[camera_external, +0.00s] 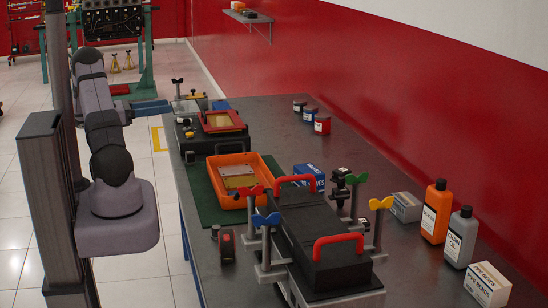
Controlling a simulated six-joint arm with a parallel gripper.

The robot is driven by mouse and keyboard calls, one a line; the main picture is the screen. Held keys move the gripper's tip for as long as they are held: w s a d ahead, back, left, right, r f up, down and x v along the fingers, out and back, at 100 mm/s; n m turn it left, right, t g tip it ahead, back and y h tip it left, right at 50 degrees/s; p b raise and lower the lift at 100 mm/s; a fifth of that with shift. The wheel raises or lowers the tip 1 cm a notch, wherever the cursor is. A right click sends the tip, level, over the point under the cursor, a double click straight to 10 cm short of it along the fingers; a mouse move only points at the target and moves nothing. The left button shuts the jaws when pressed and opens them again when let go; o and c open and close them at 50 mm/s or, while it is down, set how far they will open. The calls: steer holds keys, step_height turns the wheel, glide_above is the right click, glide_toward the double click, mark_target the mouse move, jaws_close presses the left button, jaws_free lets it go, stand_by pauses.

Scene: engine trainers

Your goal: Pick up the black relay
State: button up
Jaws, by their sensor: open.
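Three small labelled blocks stand in a row on the right side of the dark bench, near the red wall. The farthest, a small dark block (299,105) with a pale label, looks like the black relay. It stands upright, just beyond a blue block (311,113) and a red block (322,125).
An orange tray (270,163) sits on a green mat. A black fixture (318,248) with red handles and coloured clamps fills the near bench. A red-framed part (240,124) lies farther back. Bottles (435,212) and boxes (487,286) line the right edge. Bench around the row is clear.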

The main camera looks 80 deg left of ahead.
glide_toward(186, 153)
steer(key=w, duration=0.2)
steer(key=shift+w+a+p, duration=0.15)
steer(key=shift+w+p, duration=0.3)
steer(key=shift+w, duration=0.85)
steer(key=shift+w+a+p, duration=0.2)
steer(key=shift+w+p, duration=0.3)
steer(key=shift+w, duration=0.75)
steer(key=shift+w+a+p, duration=0.15)
steer(key=shift+w+p, duration=0.3)
steer(key=shift+w, duration=0.85)
jaws_close()
